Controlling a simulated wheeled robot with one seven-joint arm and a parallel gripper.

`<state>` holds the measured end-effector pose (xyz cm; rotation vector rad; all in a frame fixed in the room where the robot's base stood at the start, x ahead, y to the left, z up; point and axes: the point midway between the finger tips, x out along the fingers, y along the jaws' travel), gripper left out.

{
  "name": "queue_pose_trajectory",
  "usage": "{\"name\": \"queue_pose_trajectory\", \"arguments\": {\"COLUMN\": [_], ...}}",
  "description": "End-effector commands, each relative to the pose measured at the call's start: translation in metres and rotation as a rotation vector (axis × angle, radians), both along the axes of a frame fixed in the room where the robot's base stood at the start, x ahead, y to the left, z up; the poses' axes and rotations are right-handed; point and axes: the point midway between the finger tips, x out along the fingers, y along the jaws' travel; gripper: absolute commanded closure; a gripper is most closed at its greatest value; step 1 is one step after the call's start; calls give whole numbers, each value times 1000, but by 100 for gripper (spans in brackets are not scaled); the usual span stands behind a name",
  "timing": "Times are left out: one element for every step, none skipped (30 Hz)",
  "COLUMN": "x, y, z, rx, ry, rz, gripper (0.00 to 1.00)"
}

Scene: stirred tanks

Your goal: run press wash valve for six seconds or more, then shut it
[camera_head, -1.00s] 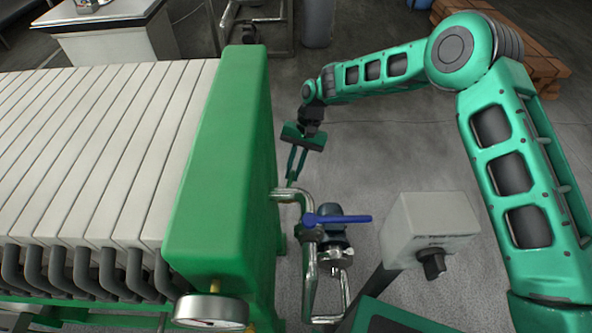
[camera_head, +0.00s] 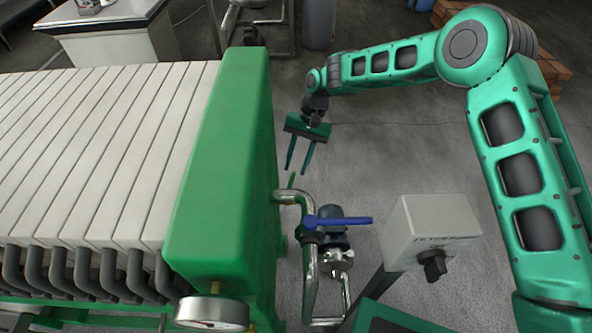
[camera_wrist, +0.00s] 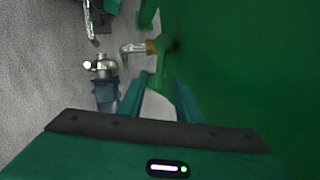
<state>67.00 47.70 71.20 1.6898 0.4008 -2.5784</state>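My gripper (camera_head: 296,171) is open and empty beside the right face of the green press end plate (camera_head: 222,165). A small green lever (camera_head: 291,181) stands just below its fingertips, near the bent pipe (camera_head: 296,197), with a small gap between. A blue lever (camera_head: 338,219) lies level across the pipework below that. I cannot tell from markings which lever is the wash valve. In the wrist view, my two fingers (camera_wrist: 160,95) are apart, with the green plate (camera_wrist: 245,75) to the right and the bent pipe (camera_wrist: 132,48) ahead.
A grey control box (camera_head: 430,230) with a black knob stands right of the pipework. A pump (camera_head: 333,236) sits under the blue lever. A pressure gauge (camera_head: 211,312) is on the press at the front. The floor right of my gripper is clear.

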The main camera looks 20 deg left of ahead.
Motion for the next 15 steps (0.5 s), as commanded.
{"name": "queue_pose_trajectory", "arguments": {"x": [6,8,12,14,16,19,21,22,25,27,28,30,30,31,32], "y": [-1,-2,-3,-3,-4,-5,-6,-6,-7,-7,-8,-8,-9,-9,-9], "z": [9,15,22,27,32,38,42,46,51,54,57,60,62,64,65], "rx": [2,2,2,2,2,2,1,1,1,0,0,0,0,0,0], "ry": [-2,-1,-2,-2,-2,-1,-1,-1,-2,-1,-1,-1,-1,-1,0], "rz": [-2,-2,-2,-2,-2,-2,-1,-1,-2,-2,-2,-2,-2,-2,-2], "gripper": [69,69,69,69,69,69,69,69,69,69,69,69,69,69,69]}}
